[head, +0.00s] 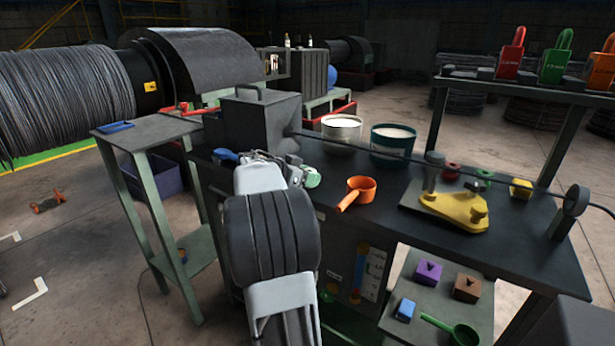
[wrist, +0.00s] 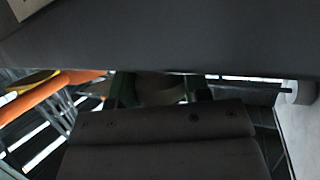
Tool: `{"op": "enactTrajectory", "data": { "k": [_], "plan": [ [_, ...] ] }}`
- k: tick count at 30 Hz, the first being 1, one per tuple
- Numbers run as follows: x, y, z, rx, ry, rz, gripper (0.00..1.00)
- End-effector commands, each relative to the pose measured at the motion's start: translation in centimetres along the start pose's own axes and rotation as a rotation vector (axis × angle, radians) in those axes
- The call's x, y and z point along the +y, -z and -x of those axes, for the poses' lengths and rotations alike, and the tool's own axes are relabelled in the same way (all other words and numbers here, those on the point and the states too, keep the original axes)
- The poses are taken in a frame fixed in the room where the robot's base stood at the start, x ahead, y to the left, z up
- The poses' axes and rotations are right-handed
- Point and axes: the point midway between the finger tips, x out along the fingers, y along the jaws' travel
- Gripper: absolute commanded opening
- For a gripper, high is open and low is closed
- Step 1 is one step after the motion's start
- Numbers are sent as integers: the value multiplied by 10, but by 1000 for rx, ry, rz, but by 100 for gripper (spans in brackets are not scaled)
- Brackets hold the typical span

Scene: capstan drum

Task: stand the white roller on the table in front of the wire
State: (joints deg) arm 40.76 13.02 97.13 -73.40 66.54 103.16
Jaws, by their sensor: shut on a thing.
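My gripper (head: 292,172) is over the left part of the dark table (head: 335,183), close to the grey box, and partly hidden by my own arm. It is shut on what looks like the white roller (head: 313,179), a short pale, slightly greenish cylinder lying sideways at the jaws. The exact grip is hidden. In the wrist view dark surfaces fill the top and bottom, and a white round part shows at the right edge. The wire (head: 470,182) runs from the grey box (head: 258,122) across the table to a ring (head: 575,201) at the right.
An orange ladle (head: 358,190) lies right of my gripper. Two pots, a white one (head: 342,128) and a green one (head: 393,142), stand behind the wire. A yellow plate (head: 455,207) with posts stands farther right. Bare tabletop shows around the ladle.

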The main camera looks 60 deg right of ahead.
Motion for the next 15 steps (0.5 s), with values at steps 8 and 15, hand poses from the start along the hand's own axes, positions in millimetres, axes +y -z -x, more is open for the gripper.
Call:
{"op": "enactTrajectory", "data": {
  "k": [8,15],
  "plan": [
    [0,-3,-1,0,0,0,53],
    [0,-3,-1,0,0,0,70]
  ]
}}
